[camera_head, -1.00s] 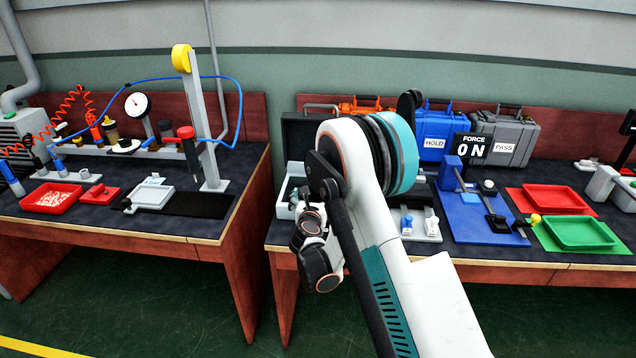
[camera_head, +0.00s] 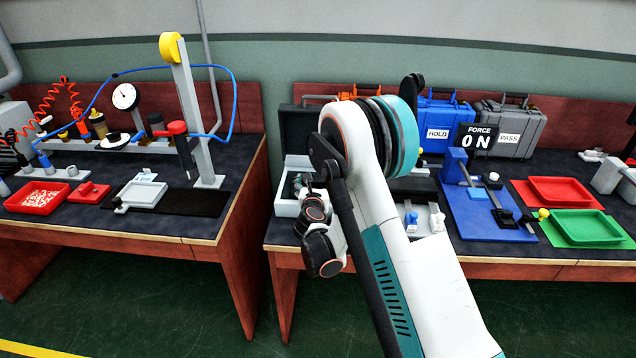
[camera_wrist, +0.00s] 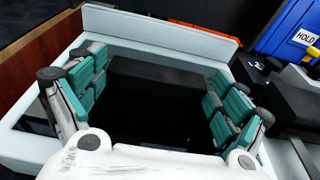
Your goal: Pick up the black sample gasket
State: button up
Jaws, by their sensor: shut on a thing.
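The black gasket (camera_wrist: 150,75) shows in the wrist view as a dark block between my fingers, inside a pale open box (camera_wrist: 160,30); its lower part is lost in shadow. My gripper (camera_wrist: 155,88) has its teal-padded fingers on either side of it, shut on it. In the head view the same pale box (camera_head: 287,207) stands at the left end of the right bench. My gripper is over it there, its fingertips mostly hidden behind my wrist, and the gasket cannot be made out.
The box walls stand close around my fingers. A blue HOLD case (camera_head: 437,115) and a grey PASS case (camera_head: 508,130) stand behind. A blue fixture (camera_head: 475,205), a red tray (camera_head: 556,190) and a green tray (camera_head: 588,226) lie to the right.

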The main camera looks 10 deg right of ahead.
jog(key=shift+r, duration=0.1)
notch_tip(320, 180, up, 19)
jog(key=p, duration=0.7)
jog(key=s+r, duration=0.2)
jog(key=s, duration=0.8)
jog(key=s+r, duration=0.2)
jog(key=s, duration=0.8)
jog(key=w+f, duration=0.3)
jog(key=w, duration=1.6)
jog(key=f+b, duration=0.1)
jog(key=f, duration=0.4)
jog(key=f+b, duration=0.2)
jog(key=f, duration=0.2)
jog(key=w+f+b, duration=0.1)
jog(key=f+b, duration=0.1)
jog(key=f, duration=0.3)
jog(key=shift+f, duration=0.35)
jog(key=shift+f+b, duration=1)
jog(key=shift+f, duration=1.6)
jog(key=shift+f, duration=0.15)
jog(key=o, duration=0.8)
